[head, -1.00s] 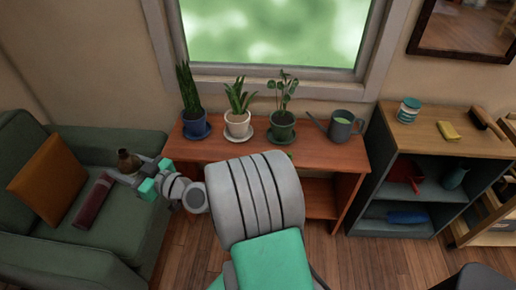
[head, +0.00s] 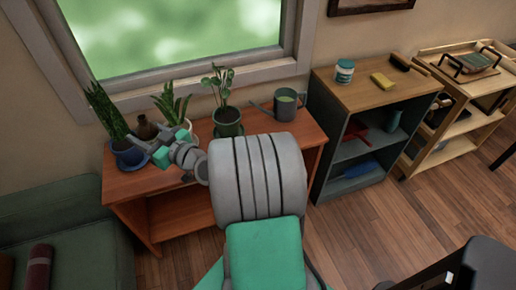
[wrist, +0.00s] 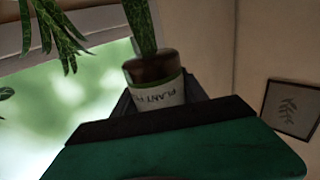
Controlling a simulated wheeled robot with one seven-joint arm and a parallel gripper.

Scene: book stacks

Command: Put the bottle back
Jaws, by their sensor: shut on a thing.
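My gripper (head: 151,137) is shut on a brown bottle (head: 146,128). In the head view the bottle's neck points up, and the gripper partly hides its body. It is held over the left end of the red-brown table (head: 295,148), between the blue-potted plant (head: 103,112) and the white-potted plant (head: 172,104). I cannot tell whether it touches the table. In the wrist view the bottle (wrist: 156,94) shows a pale label with dark lettering, partly "PLANT", between my dark jaws. Leaves show just behind it there.
A green-potted plant (head: 226,115) and a grey watering can (head: 281,106) stand farther right on the table. A dark shelf unit (head: 318,150) stands to the right. A green sofa (head: 70,235) is at lower left. The table's front strip right of the gripper is partly hidden by my arm.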

